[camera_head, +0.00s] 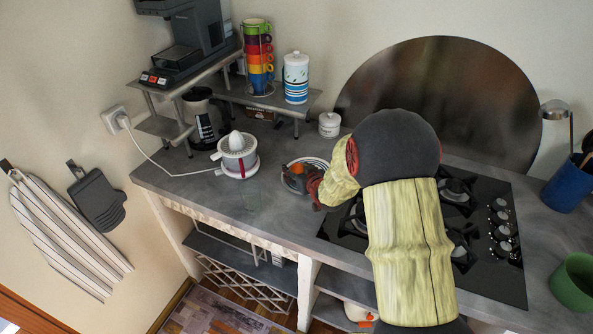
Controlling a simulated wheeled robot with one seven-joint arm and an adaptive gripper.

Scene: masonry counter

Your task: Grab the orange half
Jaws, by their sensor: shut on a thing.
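A small orange piece (297,169), which looks like the orange half, shows at a plate or shallow bowl (318,161) with a pale rim on the counter. My gripper (302,181) is at this dish, with its dark fingers shut on the orange half. My arm comes in from the right and hides the right part of the dish. The orange half is small in this view and partly covered by the fingers, so its cut face cannot be made out.
A white citrus juicer (237,157) stands left of the dish, its cord running to a wall socket. A white lidded jar (329,124) stands behind. The black gas hob (490,230) lies right, under my arm.

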